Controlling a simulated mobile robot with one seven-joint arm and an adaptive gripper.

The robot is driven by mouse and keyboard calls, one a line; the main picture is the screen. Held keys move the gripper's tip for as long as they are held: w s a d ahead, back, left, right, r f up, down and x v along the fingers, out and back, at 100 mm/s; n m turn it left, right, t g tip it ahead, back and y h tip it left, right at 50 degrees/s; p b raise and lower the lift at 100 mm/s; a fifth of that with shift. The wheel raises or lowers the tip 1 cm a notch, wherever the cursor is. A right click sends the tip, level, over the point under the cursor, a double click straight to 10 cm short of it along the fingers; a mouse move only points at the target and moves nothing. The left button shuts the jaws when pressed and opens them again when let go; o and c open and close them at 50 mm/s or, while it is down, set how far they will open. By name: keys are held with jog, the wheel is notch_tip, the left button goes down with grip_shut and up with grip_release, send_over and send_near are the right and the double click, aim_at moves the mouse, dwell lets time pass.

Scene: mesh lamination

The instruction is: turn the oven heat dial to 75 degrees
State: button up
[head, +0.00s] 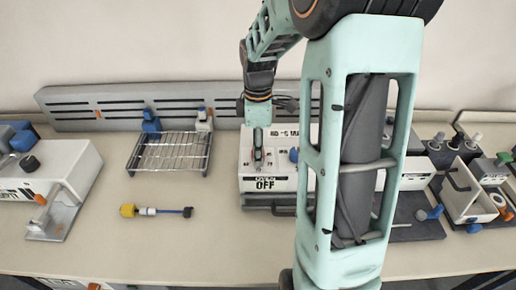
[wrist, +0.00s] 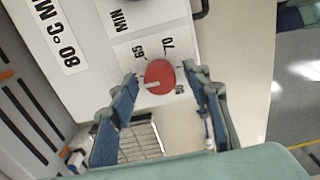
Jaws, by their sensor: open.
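The red heat dial (wrist: 160,76) is on the white face of the oven (head: 251,184) and shows in the wrist view. A pale pointer mark on the dial points left in that view, near the left finger. The printed numbers 65 and 70 sit above the dial, and another number, perhaps 80, is at its lower right. My gripper (wrist: 160,75) is open, with one blue finger on each side of the dial. I cannot tell if either finger touches it. In the head view my gripper (head: 258,157) is over the oven and hides the dial.
A wire rack (head: 170,152) stands left of the oven. A yellow-ended tool (head: 155,210) lies on the table (head: 200,240) in front of the rack. My arm hides the oven's right part.

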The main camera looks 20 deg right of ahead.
jog(key=c, duration=1.2)
jog(key=shift+o, duration=0.2)
